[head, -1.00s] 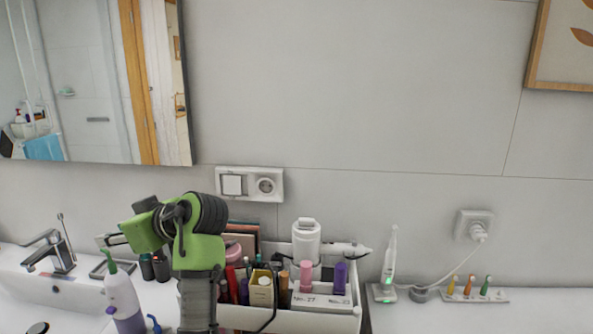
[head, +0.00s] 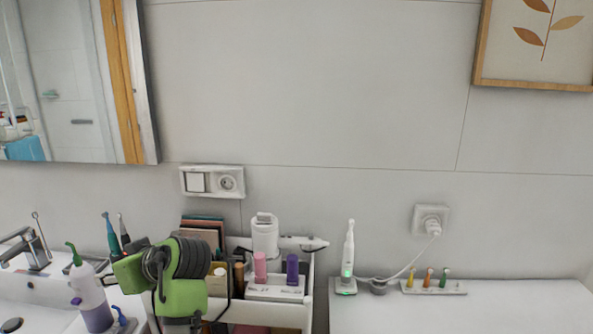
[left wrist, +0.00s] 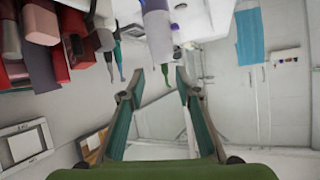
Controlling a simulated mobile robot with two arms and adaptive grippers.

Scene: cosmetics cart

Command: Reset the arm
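My left arm, with its green and black links, rises from the bottom of the head view in front of the cosmetics cart (head: 272,316). The green wrist end of my left gripper (head: 128,270) points left there, and its fingers cannot be made out. In the left wrist view my left gripper (left wrist: 160,74) has its two teal fingers apart with nothing held between them. The white and purple pump bottle (left wrist: 158,28) shows beyond the fingertips, apart from them. My right gripper is in neither view.
Pink (head: 260,268) and purple (head: 292,268) tubes stand in the cart. The purple-bottomed pump bottle (head: 92,300) is by the sink, left of my arm. A white electric toothbrush (head: 348,250) stands on the right counter (head: 520,308), whose front is clear. A mirror is upper left.

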